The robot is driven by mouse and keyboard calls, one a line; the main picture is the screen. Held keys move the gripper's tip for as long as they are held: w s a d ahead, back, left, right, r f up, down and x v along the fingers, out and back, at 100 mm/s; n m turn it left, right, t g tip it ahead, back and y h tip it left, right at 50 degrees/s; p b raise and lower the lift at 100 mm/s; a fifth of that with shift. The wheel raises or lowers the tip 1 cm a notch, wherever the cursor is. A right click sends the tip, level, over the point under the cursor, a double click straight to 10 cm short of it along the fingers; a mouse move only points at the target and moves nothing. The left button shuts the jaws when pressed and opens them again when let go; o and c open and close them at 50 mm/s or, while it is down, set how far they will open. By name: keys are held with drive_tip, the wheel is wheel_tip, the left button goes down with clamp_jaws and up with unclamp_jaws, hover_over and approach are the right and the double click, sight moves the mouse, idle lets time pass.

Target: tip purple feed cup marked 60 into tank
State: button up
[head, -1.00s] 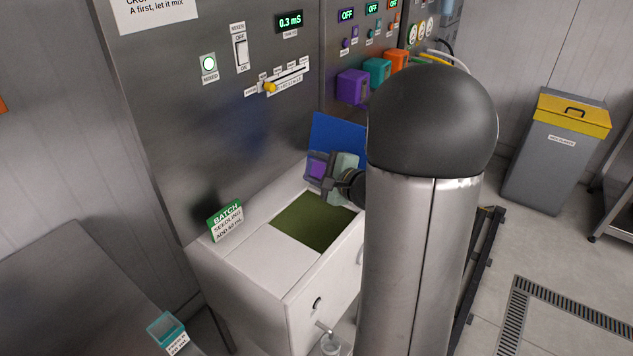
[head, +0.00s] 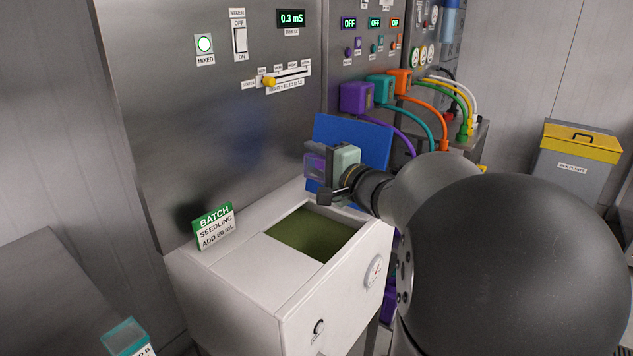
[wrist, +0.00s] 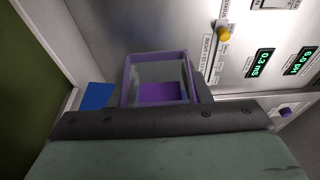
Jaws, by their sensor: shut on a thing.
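My gripper (head: 322,173) is shut on the purple feed cup (head: 315,163), a small clear-walled cup with purple edges. It holds the cup above the back of the tank's opening, in front of the raised blue lid (head: 372,148). The wrist view shows the cup (wrist: 157,78) beyond my gripper (wrist: 155,122), with a purple patch inside; I cannot tell if that is liquid or the cup's base. No mark 60 is readable. The white tank (head: 235,275) has a square opening with dark green liquid, also seen at the left of the wrist view.
The steel panel (head: 160,120) rises behind, with a lit "mixed" lamp (head: 204,44). A teal cup (head: 127,337) sits on the bench at lower left.

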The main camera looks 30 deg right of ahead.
drive_tip(key=n+b, duration=0.1)
drive_tip(key=b, duration=0.2)
drive_tip(key=shift+s+a+f+t, duration=0.1)
drive_tip(key=shift+a+f+t, duration=0.05)
drive_tip(key=shift+t, duration=0.15)
drive_tip(key=shift+r+n+y+b, duration=0.3)
drive_tip(key=shift+n+b, duration=0.2)
drive_tip(key=shift+b, duration=0.6)
drive_tip(key=shift+r, duration=0.15)
